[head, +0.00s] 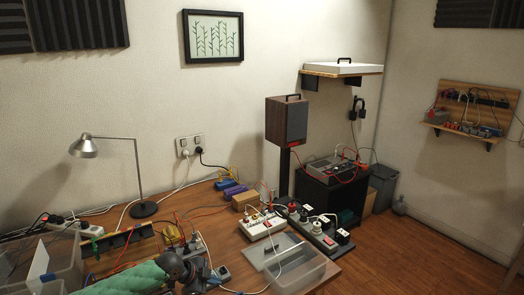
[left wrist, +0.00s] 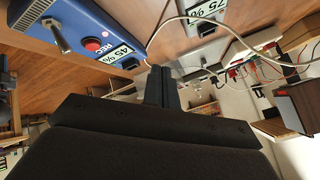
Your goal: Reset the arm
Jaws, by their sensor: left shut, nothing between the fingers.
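My left gripper (head: 197,270) is low in the head view, over the front part of the wooden desk (head: 333,262). In the left wrist view its two dark fingers (left wrist: 162,86) are together with nothing between them. A blue box (left wrist: 85,35) with a toggle switch, a red button and a "45 %" label shows at the upper left of that view. White cables pass close to the fingertips in the picture; I cannot tell whether they touch. My right gripper is not in view.
A clear lidded bin (head: 296,268) stands right of my gripper. Power strips (head: 318,232) with plugs lie behind it. A desk lamp (head: 136,170) stands at the back left. A wooden speaker (head: 287,120) stands behind the desk. Open floor (head: 420,250) lies to the right.

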